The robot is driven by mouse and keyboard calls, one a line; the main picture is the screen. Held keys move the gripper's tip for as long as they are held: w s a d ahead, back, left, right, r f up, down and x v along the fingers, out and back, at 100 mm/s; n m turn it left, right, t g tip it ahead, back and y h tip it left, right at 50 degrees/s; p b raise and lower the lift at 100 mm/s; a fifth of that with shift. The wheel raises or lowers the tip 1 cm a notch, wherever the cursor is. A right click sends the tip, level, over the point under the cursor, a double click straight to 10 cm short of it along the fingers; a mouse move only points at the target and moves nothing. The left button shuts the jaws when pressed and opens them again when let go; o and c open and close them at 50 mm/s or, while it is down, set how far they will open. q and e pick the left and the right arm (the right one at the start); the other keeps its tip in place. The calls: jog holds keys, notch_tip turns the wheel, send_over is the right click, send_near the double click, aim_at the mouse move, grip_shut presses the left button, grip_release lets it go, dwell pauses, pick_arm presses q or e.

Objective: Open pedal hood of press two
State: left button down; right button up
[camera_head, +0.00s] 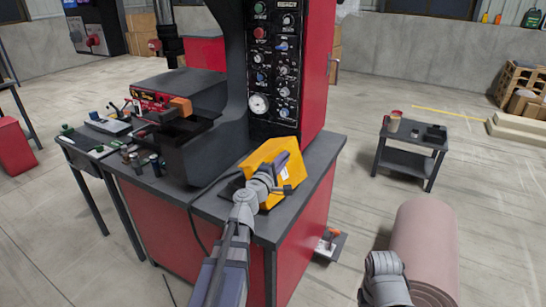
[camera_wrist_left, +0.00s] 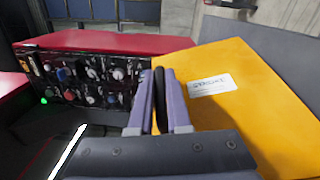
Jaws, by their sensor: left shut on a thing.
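The yellow pedal hood (camera_head: 265,152) sits on the front corner of the dark bench top, beside the press. It fills the right side of the left wrist view (camera_wrist_left: 245,110) and bears a white label. My left gripper (camera_head: 281,161) reaches in from below and is at the hood. In the left wrist view my left gripper's (camera_wrist_left: 160,88) two grey-purple fingers are closed on a narrow black handle (camera_wrist_left: 159,98) beside the yellow face. The inside of the hood is hidden.
The press's control panel (camera_head: 274,65) with knobs and a gauge stands behind the hood. A black cable (camera_head: 192,210) runs over the bench edge. A small side table (camera_head: 407,160) with a can stands at right. A pinkish cylinder (camera_head: 424,245) is at lower right.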

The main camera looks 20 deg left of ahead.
pick_arm(q)
jog(key=shift+d+f, duration=0.25)
jog(key=shift+d, duration=0.35)
jog(key=shift+d+f, duration=0.2)
jog(key=shift+d, duration=0.35)
jog(key=c, duration=0.9)
grip_release()
jog(key=shift+s, duration=0.1)
